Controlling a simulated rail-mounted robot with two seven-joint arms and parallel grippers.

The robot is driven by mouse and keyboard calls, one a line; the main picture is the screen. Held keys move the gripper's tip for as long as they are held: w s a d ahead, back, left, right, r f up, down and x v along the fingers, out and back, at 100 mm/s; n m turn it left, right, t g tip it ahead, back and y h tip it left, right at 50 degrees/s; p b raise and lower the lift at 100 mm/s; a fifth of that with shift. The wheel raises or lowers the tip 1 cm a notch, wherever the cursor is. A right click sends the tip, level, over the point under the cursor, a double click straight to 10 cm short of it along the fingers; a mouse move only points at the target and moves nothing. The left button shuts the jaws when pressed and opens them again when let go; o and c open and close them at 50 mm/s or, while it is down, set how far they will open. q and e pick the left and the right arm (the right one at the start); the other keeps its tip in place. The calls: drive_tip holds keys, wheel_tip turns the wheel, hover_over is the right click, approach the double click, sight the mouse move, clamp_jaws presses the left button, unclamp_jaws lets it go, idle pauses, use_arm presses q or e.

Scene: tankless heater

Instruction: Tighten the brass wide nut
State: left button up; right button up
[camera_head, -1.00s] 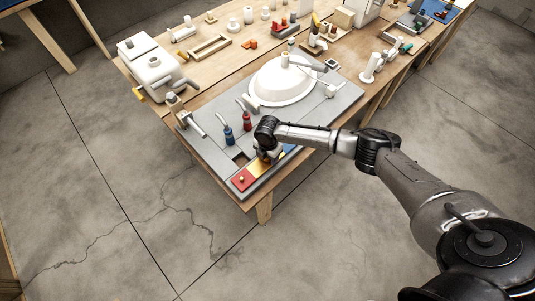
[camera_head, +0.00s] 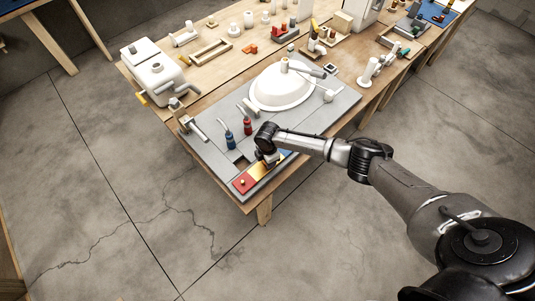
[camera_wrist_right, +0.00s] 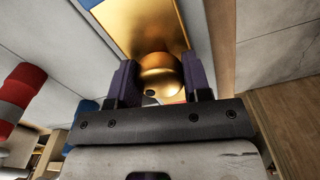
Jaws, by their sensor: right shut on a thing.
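A rounded brass piece (camera_wrist_right: 160,72), which I take to be the brass wide nut, stands against a gold-coloured plate (camera_wrist_right: 138,22) in the right wrist view. My right gripper (camera_wrist_right: 157,84) has its two dark fingers on either side of it, shut on it. A small dark hole shows in the brass. In the head view my right gripper (camera_head: 268,160) is low over the gold plate (camera_head: 257,172) near the board's front corner and hides the brass piece. My left gripper is not in view.
Blue (camera_head: 230,141) and red (camera_head: 247,127) fittings stand nearby. A white dome (camera_head: 280,88) sits farther back, a white tank (camera_head: 157,75) at the left. The wooden table's front edge is close.

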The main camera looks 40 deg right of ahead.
drive_tip(key=m+p, duration=0.1)
drive_tip(key=m, duration=0.1)
drive_tip(key=shift+a+r+m, duration=0.1)
drive_tip(key=shift+r+m, duration=0.05)
drive_tip(key=shift+m, duration=0.15)
drive_tip(key=shift+m+p, duration=0.4)
drive_tip(key=shift+m, duration=0.3)
drive_tip(key=shift+f, duration=0.2)
